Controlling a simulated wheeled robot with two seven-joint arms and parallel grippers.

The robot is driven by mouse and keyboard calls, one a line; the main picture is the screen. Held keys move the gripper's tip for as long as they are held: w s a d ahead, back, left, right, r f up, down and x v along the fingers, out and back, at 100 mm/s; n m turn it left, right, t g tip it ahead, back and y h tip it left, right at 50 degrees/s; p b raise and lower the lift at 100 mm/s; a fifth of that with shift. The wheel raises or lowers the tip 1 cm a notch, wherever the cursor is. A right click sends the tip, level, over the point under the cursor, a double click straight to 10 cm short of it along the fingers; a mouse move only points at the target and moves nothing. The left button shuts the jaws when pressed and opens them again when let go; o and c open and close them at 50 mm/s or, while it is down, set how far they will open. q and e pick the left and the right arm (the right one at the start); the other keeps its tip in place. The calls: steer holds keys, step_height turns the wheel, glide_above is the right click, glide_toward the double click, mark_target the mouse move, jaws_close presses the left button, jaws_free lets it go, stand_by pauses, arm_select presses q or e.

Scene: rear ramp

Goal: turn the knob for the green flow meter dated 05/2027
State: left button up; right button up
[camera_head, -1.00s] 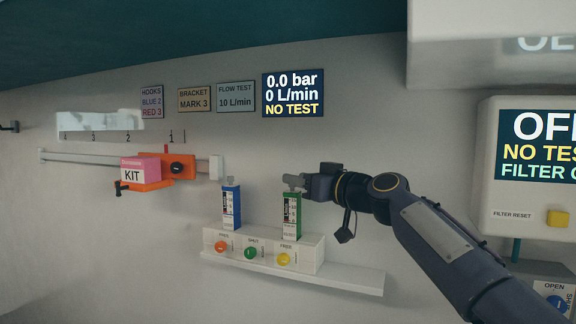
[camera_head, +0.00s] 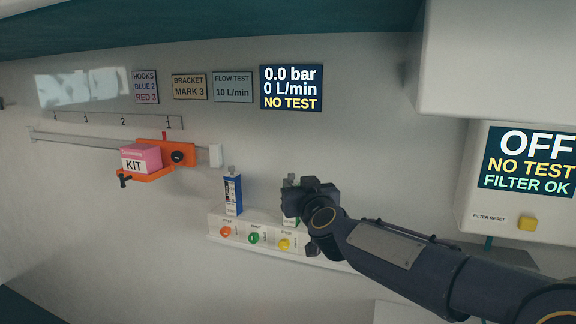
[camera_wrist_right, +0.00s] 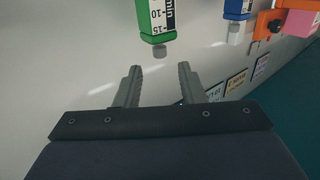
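The green flow meter (camera_head: 291,222) stands on the white block and is mostly hidden behind my right gripper (camera_head: 290,190) in the head view. In the right wrist view the green meter (camera_wrist_right: 155,20) shows upside down, its grey tip just beyond my fingers. My right gripper (camera_wrist_right: 158,82) is open, with nothing between its fingers. The blue flow meter (camera_head: 232,194) stands to the left. Orange (camera_head: 225,231), green (camera_head: 253,238) and yellow (camera_head: 284,244) knobs sit on the block front below the meters. I cannot read a date. My left gripper is not in view.
A wall screen (camera_head: 291,88) reads 0.0 bar, 0 L/min, NO TEST. A pink KIT box (camera_head: 141,158) sits on an orange bracket (camera_head: 182,152) on the rail at left. A filter panel (camera_head: 532,160) reading OFF is at right. A white shelf juts out under the knobs.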

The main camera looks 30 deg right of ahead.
mark_target(292, 177)
steer(key=p+x, duration=0.1)
steer(key=x, duration=0.6)
steer(key=shift+f, duration=0.15)
jaws_close()
